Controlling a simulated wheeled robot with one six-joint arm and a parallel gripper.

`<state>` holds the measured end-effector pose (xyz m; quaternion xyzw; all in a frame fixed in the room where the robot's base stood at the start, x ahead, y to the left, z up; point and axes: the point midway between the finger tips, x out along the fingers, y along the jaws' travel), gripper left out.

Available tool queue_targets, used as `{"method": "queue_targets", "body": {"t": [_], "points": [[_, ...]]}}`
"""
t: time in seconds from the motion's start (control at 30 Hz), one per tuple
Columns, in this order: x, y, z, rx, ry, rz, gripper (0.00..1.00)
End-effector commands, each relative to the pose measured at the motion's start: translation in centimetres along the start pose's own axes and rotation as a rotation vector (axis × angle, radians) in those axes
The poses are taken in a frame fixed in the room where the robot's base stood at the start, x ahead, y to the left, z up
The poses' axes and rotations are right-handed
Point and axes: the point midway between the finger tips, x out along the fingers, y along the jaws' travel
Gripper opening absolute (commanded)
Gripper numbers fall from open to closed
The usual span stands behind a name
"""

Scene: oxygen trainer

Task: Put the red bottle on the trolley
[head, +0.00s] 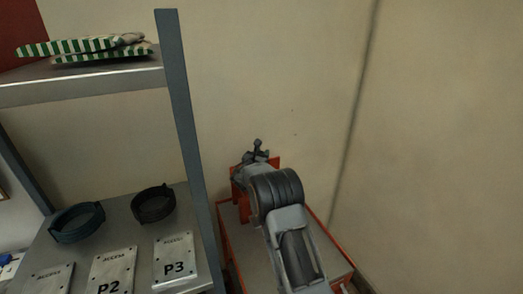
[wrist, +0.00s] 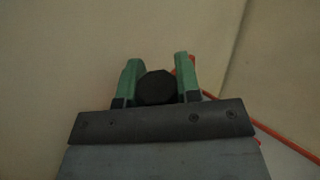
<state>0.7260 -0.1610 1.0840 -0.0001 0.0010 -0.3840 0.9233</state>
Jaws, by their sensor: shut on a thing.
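My gripper (wrist: 157,60) has its two green fingers on either side of a dark round top (wrist: 155,88) in the wrist view. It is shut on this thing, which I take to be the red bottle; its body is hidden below. In the head view my gripper (head: 260,156) is at the far end of my arm, over the back of the orange-red trolley (head: 335,262). A small dark valve-like part (head: 257,144) sticks up there. My arm hides much of the trolley, and I cannot tell whether the bottle touches it.
A metal rack with a grey post (head: 184,120) stands close left of the trolley. Its lower shelf holds two dark rings (head: 77,222) (head: 153,204) and plates marked P2 (head: 112,268) and P3 (head: 175,258). Green-striped packs (head: 95,47) lie on the upper shelf. Walls close the back and right.

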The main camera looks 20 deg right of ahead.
Motion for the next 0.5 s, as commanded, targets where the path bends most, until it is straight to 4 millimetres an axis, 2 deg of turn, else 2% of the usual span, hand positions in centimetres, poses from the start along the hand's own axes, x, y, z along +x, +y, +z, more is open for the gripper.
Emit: {"method": "queue_targets", "body": {"t": [0.03,0.37,0.4,0.5], "points": [[0.05,0.03,0.47,0.004,-0.009,-0.001,0.0],[0.05,0.02,0.28,0.004,-0.009,-0.001,0.0],[0.01,-0.01,-0.21,0.001,-0.001,0.0,0.32],[0.01,-0.01,-0.13,0.0,-0.001,0.0,0.42]]}}
